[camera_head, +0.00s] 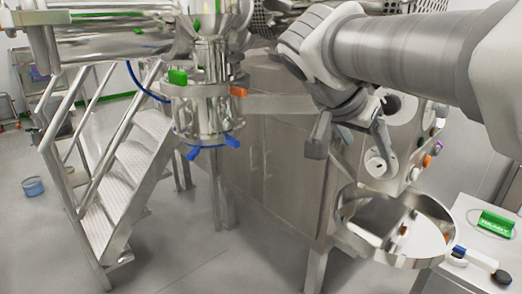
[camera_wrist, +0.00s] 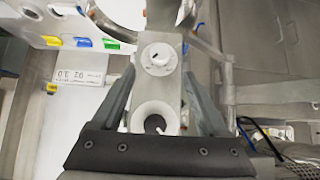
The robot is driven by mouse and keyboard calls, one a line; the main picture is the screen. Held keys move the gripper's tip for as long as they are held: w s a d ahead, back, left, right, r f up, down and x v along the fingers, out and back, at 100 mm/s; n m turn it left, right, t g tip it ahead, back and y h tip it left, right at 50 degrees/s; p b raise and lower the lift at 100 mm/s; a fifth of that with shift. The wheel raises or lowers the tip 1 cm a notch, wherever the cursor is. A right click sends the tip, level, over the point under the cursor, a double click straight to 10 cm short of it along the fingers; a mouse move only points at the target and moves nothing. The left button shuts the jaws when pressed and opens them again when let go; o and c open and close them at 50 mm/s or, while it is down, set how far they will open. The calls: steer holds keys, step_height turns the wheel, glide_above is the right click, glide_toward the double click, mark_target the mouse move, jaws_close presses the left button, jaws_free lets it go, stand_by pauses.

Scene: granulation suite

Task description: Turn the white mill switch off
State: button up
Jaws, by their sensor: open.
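A white round switch (camera_head: 377,166) with a dark mark is on the metal panel at the right in the head view. A white round switch (camera_wrist: 159,57) with a dark-lined knob also shows in the wrist view, ahead between my fingers. My gripper (camera_wrist: 160,74) is open, its two grey fingers on either side of that switch with nothing held between them. Whether the fingers touch it cannot be told. In the head view my gripper (camera_head: 352,158) is in front of the panel and hides part of it.
A white ring-shaped fitting (camera_wrist: 155,118) lies nearer my gripper's base. A round steel rim (camera_head: 395,258) juts out below the panel. A white table (camera_head: 480,240) with a green item (camera_head: 496,222) is at right.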

mark_target(376, 165)
steer(key=b+x, duration=0.1)
steer(key=x, duration=0.9)
steer(key=shift+c, duration=0.2)
jaws_close()
